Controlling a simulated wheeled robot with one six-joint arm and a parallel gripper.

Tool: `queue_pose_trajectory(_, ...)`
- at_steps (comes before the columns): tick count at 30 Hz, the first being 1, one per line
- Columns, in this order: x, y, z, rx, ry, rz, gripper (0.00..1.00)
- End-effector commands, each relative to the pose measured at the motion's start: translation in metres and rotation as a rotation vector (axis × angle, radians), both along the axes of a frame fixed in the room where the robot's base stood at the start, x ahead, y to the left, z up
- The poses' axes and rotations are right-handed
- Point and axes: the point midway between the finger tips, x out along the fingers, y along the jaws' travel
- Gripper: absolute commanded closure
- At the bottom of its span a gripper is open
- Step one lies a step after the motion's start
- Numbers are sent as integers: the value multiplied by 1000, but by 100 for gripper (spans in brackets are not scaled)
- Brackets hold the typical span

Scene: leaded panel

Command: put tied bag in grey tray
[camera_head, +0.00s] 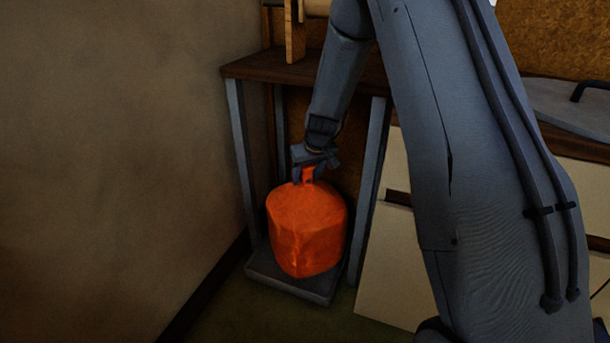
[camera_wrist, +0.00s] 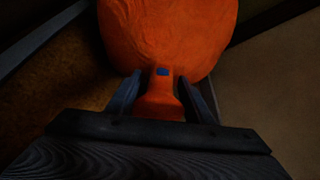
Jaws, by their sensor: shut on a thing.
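The tied bag (camera_head: 306,228) is a plump orange bag with a narrow neck at the top. It hangs upright at or just above the grey tray (camera_head: 290,284), which lies low under the dark shelf; I cannot tell whether the bag touches it. My gripper (camera_head: 308,174) is above the bag and shut on its neck. In the wrist view my gripper (camera_wrist: 160,97) has a finger on each side of the orange neck, and the round bag (camera_wrist: 170,35) fills the upper middle. A small blue patch shows on the neck. The bag hides the tray's middle.
A dark wooden shelf (camera_head: 270,68) on grey legs (camera_head: 240,165) stands over the tray. A plain wall (camera_head: 110,150) is close on the left. Pale cabinet fronts (camera_head: 400,265) are on the right. My arm covers much of the right side.

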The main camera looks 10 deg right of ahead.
Motion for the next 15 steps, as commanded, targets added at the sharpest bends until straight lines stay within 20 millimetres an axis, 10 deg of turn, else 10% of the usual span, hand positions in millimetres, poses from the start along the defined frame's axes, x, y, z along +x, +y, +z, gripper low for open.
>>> queue_pose_trajectory(15,4,0,-36,0,-9,-3,100)
